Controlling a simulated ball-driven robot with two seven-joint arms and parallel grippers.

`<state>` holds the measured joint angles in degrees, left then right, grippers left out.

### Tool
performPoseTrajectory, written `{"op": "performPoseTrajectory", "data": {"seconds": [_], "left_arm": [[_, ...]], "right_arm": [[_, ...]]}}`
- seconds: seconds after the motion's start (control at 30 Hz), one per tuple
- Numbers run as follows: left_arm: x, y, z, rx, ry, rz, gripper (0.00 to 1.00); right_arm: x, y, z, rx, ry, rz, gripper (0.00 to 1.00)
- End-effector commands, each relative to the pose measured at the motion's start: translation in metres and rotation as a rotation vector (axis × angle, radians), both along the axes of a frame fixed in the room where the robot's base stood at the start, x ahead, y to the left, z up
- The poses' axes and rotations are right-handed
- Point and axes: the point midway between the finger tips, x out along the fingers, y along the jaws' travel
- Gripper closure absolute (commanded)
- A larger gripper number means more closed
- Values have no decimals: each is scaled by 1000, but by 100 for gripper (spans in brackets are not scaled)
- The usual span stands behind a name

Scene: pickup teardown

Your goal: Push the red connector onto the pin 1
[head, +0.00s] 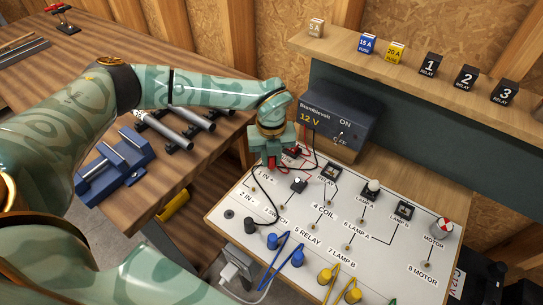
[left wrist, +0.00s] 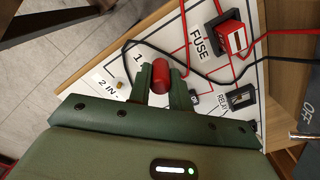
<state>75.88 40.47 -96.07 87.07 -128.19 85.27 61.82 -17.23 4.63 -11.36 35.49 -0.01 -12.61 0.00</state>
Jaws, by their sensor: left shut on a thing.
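The red connector (left wrist: 161,71) is between the fingers of my left gripper (left wrist: 160,84) in the left wrist view. My left gripper (head: 271,163) is shut on it over the back left part of the white circuit board (head: 238,203). The printed label 1 IN + shows just below the gripper in the head view, and part of the 1 shows beside the connector in the wrist view. Pin 1 itself is hidden by the connector and fingers, so I cannot tell whether they touch. My right gripper is not in view.
A red fuse holder (left wrist: 234,38) and relay socket (left wrist: 241,97) are close to the gripper. A black wire crosses the board nearby. The 12 V supply (head: 342,114) stands behind. Blue connectors (head: 272,241) and yellow connectors (head: 325,276) lie along the front edge.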

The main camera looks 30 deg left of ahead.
Motion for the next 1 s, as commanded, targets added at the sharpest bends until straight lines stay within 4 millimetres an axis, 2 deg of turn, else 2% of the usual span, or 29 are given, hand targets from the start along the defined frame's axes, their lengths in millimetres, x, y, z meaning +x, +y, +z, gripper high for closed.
{"op": "performPoseTrajectory", "data": {"seconds": [0.57, 1.0], "left_arm": [[0, 0, -1, 0, 0, 0, 100], [0, 0, -9, -1, 1, 0, 100]], "right_arm": [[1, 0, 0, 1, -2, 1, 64], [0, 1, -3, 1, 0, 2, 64]]}}
